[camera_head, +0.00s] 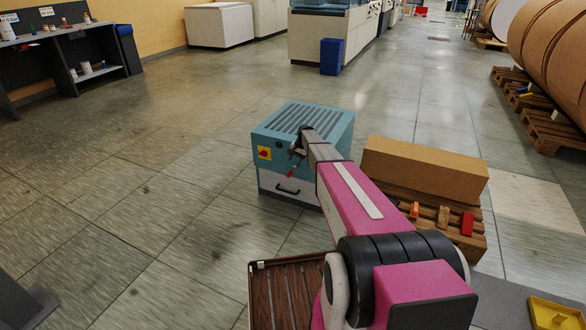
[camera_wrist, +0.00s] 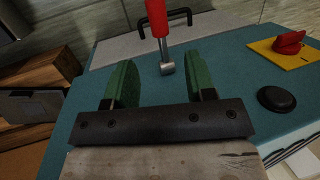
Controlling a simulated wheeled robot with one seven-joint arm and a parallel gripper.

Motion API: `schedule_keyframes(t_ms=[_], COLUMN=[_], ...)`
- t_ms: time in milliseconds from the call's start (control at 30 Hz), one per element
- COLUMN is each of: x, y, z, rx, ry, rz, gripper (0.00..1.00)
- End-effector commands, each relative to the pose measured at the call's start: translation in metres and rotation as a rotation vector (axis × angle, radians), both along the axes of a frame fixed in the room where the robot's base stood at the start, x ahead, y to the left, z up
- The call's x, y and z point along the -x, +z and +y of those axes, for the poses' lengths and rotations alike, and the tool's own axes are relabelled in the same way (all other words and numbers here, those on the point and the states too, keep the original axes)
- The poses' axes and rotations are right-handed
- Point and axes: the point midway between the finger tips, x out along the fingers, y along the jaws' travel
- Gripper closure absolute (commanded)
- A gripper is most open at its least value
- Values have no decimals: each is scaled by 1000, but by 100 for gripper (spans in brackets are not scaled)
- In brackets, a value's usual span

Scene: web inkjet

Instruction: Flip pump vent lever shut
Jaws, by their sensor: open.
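The vent lever has a red handle (camera_wrist: 160,18) on a short metal stem and hub (camera_wrist: 167,67). It stands out from the teal front face of the pump cabinet (camera_wrist: 225,60). In the head view, the teal cabinet (camera_head: 275,136) stands on the floor with a slotted top, and the small red lever (camera_head: 291,172) shows at its front right. My gripper (camera_wrist: 161,75) is open, its two green fingers pointing at that face. The lever lies between the finger lines in the picture; I cannot tell whether it is in the gap in depth. In the head view my gripper (camera_head: 297,150) is small and dark against the front.
A red rotary switch on a yellow plate (camera_head: 264,153) and a black round knob (camera_wrist: 277,98) sit beside the lever. A white drawer (camera_head: 275,182) is below. Floor at left is clear.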

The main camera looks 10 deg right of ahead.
Motion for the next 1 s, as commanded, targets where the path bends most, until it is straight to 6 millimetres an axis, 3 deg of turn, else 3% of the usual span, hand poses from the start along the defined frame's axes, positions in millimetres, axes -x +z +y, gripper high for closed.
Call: schedule_keyframes(t_ms=[133,400,567,667,1000], x=[1,1,13,42,206], y=[14,16,19,25,63], z=[-4,-5,-3,1,21], rx=[0,0,6,21,115], ry=[0,0,10,38,222], rz=[1,1,-1,-6,-35], gripper=[50,50,100,100,100])
